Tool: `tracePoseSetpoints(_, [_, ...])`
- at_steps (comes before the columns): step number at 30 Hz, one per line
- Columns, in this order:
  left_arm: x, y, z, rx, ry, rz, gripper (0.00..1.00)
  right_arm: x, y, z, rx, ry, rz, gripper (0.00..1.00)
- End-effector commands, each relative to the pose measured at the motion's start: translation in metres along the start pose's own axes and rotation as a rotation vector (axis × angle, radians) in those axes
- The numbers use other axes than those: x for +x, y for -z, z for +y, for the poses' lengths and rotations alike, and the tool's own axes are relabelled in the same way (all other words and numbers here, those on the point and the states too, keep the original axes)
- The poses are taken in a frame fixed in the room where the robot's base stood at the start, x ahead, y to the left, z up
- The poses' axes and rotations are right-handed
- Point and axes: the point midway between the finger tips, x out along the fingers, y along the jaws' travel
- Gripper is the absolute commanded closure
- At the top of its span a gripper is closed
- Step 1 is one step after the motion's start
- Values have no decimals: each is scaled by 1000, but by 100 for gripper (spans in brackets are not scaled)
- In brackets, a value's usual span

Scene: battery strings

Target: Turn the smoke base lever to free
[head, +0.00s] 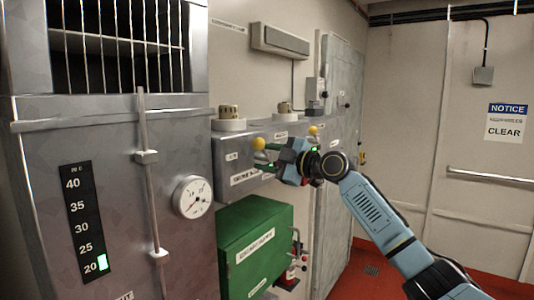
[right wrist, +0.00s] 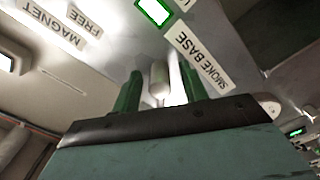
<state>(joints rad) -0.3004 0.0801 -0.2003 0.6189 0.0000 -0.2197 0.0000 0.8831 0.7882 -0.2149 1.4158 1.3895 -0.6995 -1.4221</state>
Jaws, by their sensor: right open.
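My right gripper (head: 272,156) is in front of the grey wall panel, close to a lever with a yellow ball knob (head: 259,143). In the right wrist view its two green fingers (right wrist: 160,92) stand apart, with a pale lever shaft (right wrist: 159,78) between them; I cannot tell whether they touch it. A SMOKE BASE label (right wrist: 203,62) is just right of the fingers, upside down. MAGNET (right wrist: 60,35) and FREE (right wrist: 84,20) labels are at the upper left. The ball knob is not visible in the wrist view. My left gripper is not in view.
A second yellow knob (head: 313,130) is just right of my gripper. A green box (head: 255,245) is below the panel. A grey cabinet with a gauge (head: 192,197) and vertical rod (head: 148,190) stands at left. A green-lit indicator (right wrist: 153,10) is above the fingers. Red floor is clear at right.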

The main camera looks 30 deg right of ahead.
Motion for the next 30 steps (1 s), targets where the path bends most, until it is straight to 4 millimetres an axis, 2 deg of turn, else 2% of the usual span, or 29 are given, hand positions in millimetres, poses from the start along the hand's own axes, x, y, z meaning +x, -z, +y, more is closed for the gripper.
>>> tracePoseSetpoints(8, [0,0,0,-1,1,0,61,2,0,0,0,0,0,57])
tracePoseSetpoints(11, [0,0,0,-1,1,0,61,2,0,0,0,0,0,67])
tracePoseSetpoints(18, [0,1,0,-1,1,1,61,2,0,0,1,0,0,99])
tracePoseSetpoints(30, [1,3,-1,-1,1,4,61,0,-5,2,23,-5,-8,100])
